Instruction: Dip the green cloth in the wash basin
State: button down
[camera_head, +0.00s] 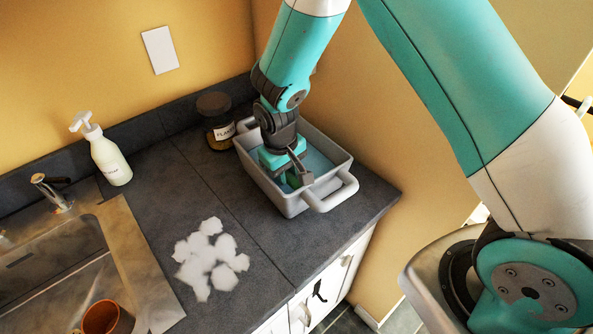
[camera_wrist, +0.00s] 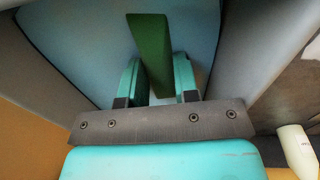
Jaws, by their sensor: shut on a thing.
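The wash basin (camera_head: 289,204) is a grey-white tub with handles, standing on the dark counter near its right end, with pale blue water (camera_head: 318,160) inside. My gripper (camera_wrist: 158,82) points down inside the basin, between its walls. It is shut on the green cloth (camera_wrist: 150,45), which shows as a flat dark green strip between the teal fingers in the wrist view. In the head view only a small green part (camera_head: 293,181) shows below my gripper. The pale blue water (camera_wrist: 75,45) lies behind the cloth. I cannot tell how deep the cloth's lower end is.
A jar with a dark lid (camera_head: 215,120) stands close to the basin's left back. A soap bottle (camera_head: 108,155), a sink (camera_head: 60,260) with a tap, and an orange cup (camera_head: 107,318) are further left. White foam-like patches (camera_head: 211,258) lie on the counter in front.

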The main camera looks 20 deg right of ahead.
aim_at(287, 173)
jog(key=a, duration=0.1)
jog(key=w+a, duration=0.1)
jog(key=a, duration=0.1)
jog(key=shift+w, duration=0.2)
jog(key=s+d, duration=0.1)
jog(key=d, duration=0.1)
jog(key=s+d, duration=0.1)
jog(key=d, duration=0.1)
jog(key=s+d, duration=0.1)
jog(key=d, duration=0.1)
jog(key=shift+d, duration=0.15)
jog(key=shift+w+a, duration=0.4)
jog(key=shift+a, duration=0.4)
jog(key=shift+w+a, duration=0.35)
jog(key=shift+a, duration=0.45)
notch_tip(287, 173, up, 12)
jog(key=p, duration=0.9)
jog(key=shift+f, duration=0.2)
